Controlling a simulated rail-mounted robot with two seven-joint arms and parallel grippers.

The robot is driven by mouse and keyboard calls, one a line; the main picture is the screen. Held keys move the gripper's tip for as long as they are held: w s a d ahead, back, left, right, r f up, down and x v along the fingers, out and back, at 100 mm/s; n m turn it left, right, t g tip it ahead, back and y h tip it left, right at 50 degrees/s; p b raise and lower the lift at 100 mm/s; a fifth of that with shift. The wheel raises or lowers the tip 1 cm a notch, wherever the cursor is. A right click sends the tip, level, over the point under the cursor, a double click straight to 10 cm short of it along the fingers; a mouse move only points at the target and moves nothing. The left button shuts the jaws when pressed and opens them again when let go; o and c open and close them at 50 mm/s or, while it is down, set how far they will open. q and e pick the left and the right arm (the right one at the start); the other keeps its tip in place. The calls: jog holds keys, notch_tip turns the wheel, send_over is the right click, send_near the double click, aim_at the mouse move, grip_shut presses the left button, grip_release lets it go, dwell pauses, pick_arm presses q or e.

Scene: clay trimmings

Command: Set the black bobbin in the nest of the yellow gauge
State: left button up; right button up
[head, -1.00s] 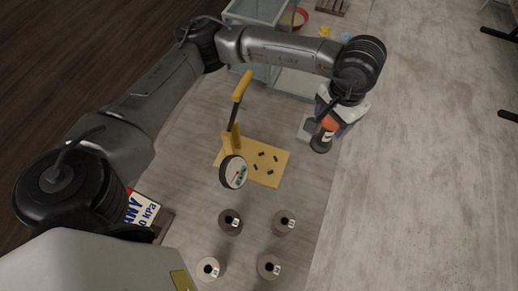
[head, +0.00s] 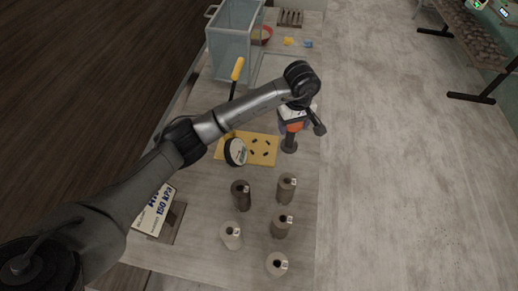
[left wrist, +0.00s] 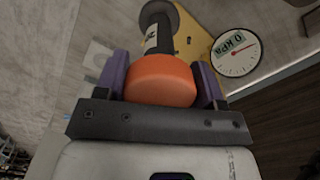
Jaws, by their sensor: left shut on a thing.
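The black bobbin (head: 289,146), dark with an orange end, hangs from my left gripper (head: 293,124) just right of the yellow gauge. In the left wrist view my left gripper (left wrist: 161,86) has its purple fingers shut on the orange end; the bobbin's dark flange (left wrist: 157,14) and a pale label face away. My right gripper is out of view.
Several grey-brown bobbins (head: 281,225) with pale labels stand on the near table. A sign (head: 153,209) lies at the left. A glass-sided box (head: 233,40), a red bowl (head: 266,34) and a slatted rack (head: 290,17) stand beyond the gauge.

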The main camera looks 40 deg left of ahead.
pick_arm(q)
jog(key=shift+w+a+f+n, duration=0.2)
jog(key=shift+a+f+n, duration=0.15)
jog(key=shift+a+f, duration=0.2)
jog(key=shift+w+a+f+n, duration=0.15)
jog(key=shift+a+f+n, duration=0.25)
jog(key=shift+f, duration=0.2)
jog(key=a+f, duration=1)
jog(key=a, duration=0.1)
jog(key=shift+s+f+p, duration=0.2)
jog(key=shift+f+p, duration=0.15)
jog(key=shift+p, duration=0.1)
jog(key=shift+f, duration=0.2)
jog(key=o, duration=1)
jog(key=shift+o, duration=0.2)
jog(key=shift+r, duration=2.95)
